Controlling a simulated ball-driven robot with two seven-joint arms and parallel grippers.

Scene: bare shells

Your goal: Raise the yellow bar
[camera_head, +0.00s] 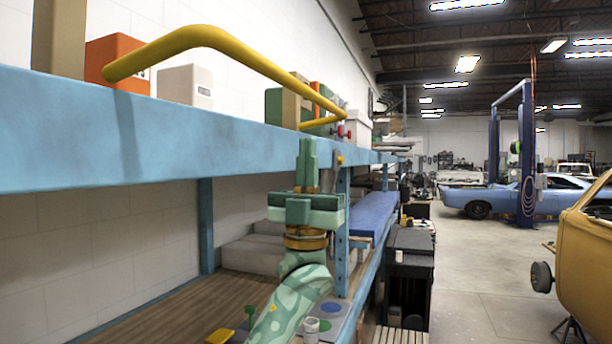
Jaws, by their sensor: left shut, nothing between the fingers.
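The yellow bar (240,54) is a bent, rounded tube in front of the upper blue shelf. It runs from the upper left to a bend near the picture's middle, then turns back toward the shelf. My left gripper (307,152) is green, points up and is shut and empty. Its tips are just below the bar's right end in the picture, with a small gap. I cannot tell how far apart they are in depth. My right gripper is not in view.
The thick blue shelf board (180,142) spans the left, carrying several boxes, among them an orange box (115,52) and a white box (185,86). A blue post (342,235) stands just right of my gripper. A lower wooden shelf (170,310) lies below. Open floor is at right.

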